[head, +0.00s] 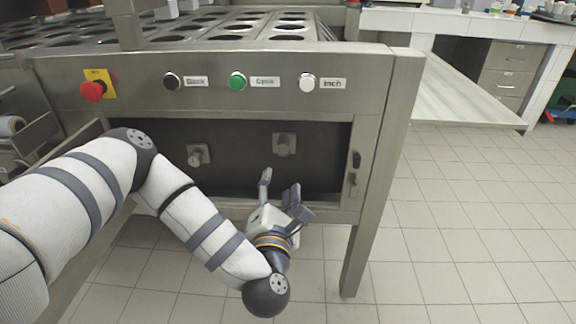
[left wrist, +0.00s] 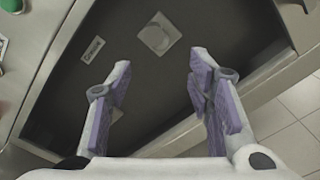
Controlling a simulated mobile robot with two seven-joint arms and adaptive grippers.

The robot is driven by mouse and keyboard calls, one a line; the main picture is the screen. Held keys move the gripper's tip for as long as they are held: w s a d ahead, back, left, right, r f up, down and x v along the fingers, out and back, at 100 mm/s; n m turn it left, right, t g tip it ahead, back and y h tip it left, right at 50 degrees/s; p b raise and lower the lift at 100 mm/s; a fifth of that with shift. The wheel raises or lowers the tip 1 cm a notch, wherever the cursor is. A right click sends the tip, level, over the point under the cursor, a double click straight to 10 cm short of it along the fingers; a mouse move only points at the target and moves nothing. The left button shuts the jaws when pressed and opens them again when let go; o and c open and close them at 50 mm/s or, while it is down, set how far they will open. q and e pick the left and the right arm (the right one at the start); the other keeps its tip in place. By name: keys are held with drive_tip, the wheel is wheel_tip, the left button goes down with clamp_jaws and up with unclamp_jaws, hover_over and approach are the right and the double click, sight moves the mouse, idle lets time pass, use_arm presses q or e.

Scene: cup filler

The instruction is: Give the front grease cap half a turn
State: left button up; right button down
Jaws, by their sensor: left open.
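Two round metal grease caps sit on square plates in the dark recess of the steel machine: a right-hand cap (head: 284,145) and a left-hand cap (head: 198,155). I cannot tell from the pictures which one is called front. My left gripper (head: 278,186) is open and empty, just below and in front of the right-hand cap. In the left wrist view one cap (left wrist: 154,38) shows beyond the open fingers (left wrist: 160,75), apart from them. I take it for the right-hand cap. My right gripper is not in view.
Above the recess are a red stop button (head: 92,91), a black button (head: 172,81), a green button (head: 238,81) and a white button (head: 307,83). A steel lip (head: 345,216) edges the recess below. A latch (head: 354,170) is at its right. Tiled floor is clear at right.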

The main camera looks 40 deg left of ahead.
sight(284, 152)
use_arm(q)
drive_tip(key=b+x, duration=0.1)
drive_tip(key=x, duration=1.1)
drive_tip(key=shift+r, duration=0.2)
drive_tip(key=shift+c, duration=0.2)
clamp_jaws()
